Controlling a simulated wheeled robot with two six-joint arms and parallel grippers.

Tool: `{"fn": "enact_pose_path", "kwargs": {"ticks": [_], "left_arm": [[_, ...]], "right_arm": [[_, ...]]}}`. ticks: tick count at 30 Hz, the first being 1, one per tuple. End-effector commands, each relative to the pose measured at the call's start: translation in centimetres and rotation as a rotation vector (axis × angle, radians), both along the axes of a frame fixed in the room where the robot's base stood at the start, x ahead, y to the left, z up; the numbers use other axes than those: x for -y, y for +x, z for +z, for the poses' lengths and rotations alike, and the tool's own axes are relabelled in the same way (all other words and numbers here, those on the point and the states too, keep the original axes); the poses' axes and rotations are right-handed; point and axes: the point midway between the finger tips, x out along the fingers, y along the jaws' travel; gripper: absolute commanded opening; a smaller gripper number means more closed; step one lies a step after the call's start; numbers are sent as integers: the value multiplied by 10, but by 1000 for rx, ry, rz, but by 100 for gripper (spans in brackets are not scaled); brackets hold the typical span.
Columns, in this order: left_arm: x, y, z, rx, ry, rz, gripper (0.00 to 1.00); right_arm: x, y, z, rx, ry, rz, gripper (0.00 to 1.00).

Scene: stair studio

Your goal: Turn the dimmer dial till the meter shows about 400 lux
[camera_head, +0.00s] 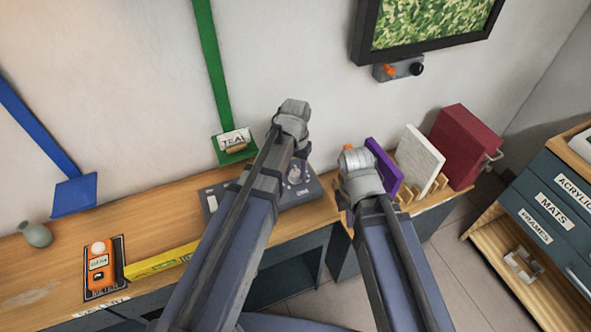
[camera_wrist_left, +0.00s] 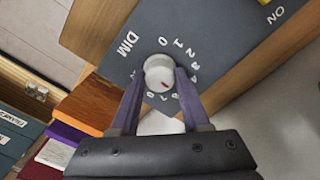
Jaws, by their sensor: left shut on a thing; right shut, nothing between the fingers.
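The dimmer box (camera_head: 312,190) is a dark grey panel on the wooden bench, partly hidden behind my left arm. Its round white dial (camera_wrist_left: 158,68) shows in the left wrist view, with DIM and a ring of numbers around it. The dial's red mark points to the lower right; a finger covers the numbers there. My left gripper (camera_wrist_left: 160,82) is shut on the dial, one finger on each side. The orange light meter (camera_head: 100,275) lies at the bench's left; its small display is too small to read. My right gripper (camera_head: 357,172) is shut and empty, its fingers mostly hidden.
A purple panel (camera_head: 384,168), a white panel (camera_head: 421,155) and a red case (camera_head: 466,145) stand upright right of my right gripper. Blue drawers (camera_head: 550,215) are at the right.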

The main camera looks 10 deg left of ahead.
Motion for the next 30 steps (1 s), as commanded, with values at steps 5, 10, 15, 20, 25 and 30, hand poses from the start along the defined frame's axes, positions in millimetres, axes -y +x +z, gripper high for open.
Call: {"fn": "enact_pose_path", "kwargs": {"ticks": [5,10,15,20,25,30], "left_arm": [[0,0,0,0,0,0,0],[0,0,0,0,0,-4,0],[0,0,0,0,0,-45,0],[0,0,0,0,0,-138,0],[0,0,0,0,0,-286,0],[0,0,0,0,0,-448,0]], "right_arm": [[0,0,0,0,0,0,0],[0,0,0,0,0,0,0],[0,0,0,0,0,0,0],[0,0,0,0,0,0,0],[0,0,0,0,0,0,0],[0,0,0,0,0,0,0]]}}
